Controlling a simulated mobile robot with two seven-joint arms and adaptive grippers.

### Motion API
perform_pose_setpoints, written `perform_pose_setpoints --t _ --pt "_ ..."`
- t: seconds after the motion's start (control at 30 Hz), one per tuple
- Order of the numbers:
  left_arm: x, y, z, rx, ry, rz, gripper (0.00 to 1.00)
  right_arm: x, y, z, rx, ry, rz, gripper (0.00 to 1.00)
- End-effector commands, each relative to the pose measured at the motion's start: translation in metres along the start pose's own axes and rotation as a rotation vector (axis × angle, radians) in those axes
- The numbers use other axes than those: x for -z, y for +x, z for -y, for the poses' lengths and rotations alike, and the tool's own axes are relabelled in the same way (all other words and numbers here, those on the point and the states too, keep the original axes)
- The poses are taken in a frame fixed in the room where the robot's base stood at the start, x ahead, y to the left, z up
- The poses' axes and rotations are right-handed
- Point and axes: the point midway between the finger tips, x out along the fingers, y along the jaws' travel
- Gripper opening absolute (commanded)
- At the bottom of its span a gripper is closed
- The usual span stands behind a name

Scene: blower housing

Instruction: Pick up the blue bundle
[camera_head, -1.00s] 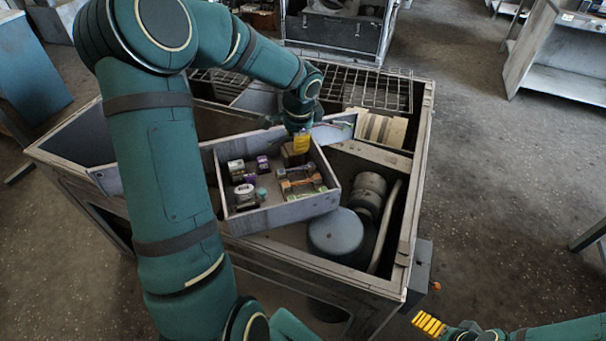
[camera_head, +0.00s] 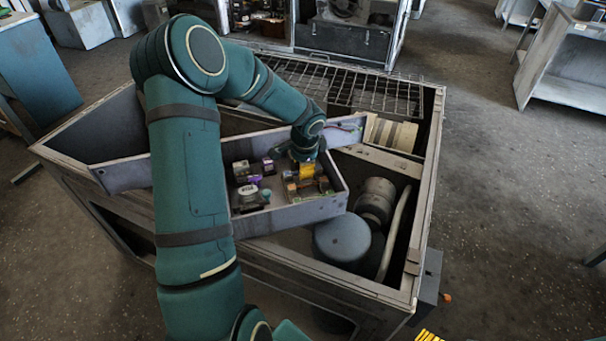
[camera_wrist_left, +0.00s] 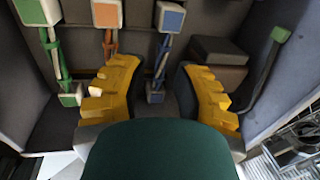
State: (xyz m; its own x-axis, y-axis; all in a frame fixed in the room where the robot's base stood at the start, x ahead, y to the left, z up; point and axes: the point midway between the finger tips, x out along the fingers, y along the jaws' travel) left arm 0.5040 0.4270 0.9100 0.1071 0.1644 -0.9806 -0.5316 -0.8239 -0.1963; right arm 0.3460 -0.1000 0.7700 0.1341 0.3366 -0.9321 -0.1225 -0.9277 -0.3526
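The blue bundle (camera_wrist_left: 162,52) shows in the left wrist view as thin strands between two blue-faced end blocks. My left gripper (camera_wrist_left: 160,95) is open, its yellow fingers apart on either side of the bundle's near end. I see no finger touching it. In the head view my left gripper (camera_head: 306,170) points down into the grey tray (camera_head: 290,218) and hides the bundle. An orange bundle (camera_wrist_left: 108,38) is just left of it, partly behind the left finger. My right gripper (camera_head: 428,337) is mostly cut off at the bottom edge.
A green bundle (camera_wrist_left: 55,55) lies at the left of the wrist view, another green-ended piece (camera_wrist_left: 268,65) at the right. A brown block (camera_wrist_left: 218,60) sits close beyond the right finger. Small boxes (camera_head: 247,190) fill the tray's left side. Tray walls stand close around.

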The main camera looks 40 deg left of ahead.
Motion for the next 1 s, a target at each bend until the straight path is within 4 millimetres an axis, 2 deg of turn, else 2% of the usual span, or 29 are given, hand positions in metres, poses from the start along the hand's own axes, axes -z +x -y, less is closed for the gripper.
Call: perform_pose_setpoints --t 0.03,0.2,0.53,0.57,0.63,1.0 --pt "0.000 0.011 0.000 -0.003 -0.001 0.001 0.30 -0.001 0.003 -0.001 0.000 -0.001 0.002 1.00" --pt "0.000 0.032 0.001 -0.002 0.000 0.002 0.30 -0.003 0.007 -0.003 0.001 -0.002 0.006 1.00" --pt "0.000 0.037 0.002 0.000 -0.001 0.001 0.30 -0.004 0.007 -0.003 0.001 -0.002 0.008 1.00" --pt "0.000 0.037 0.002 0.000 -0.001 0.001 0.26 -0.004 0.007 -0.003 0.001 -0.002 0.008 1.00" --pt "0.000 0.037 0.002 0.000 -0.001 0.001 0.01 -0.003 0.007 -0.003 0.001 -0.002 0.008 1.00" --pt "0.000 0.036 0.002 0.000 -0.001 0.001 0.00 -0.003 0.007 -0.003 0.001 -0.002 0.007 1.00"
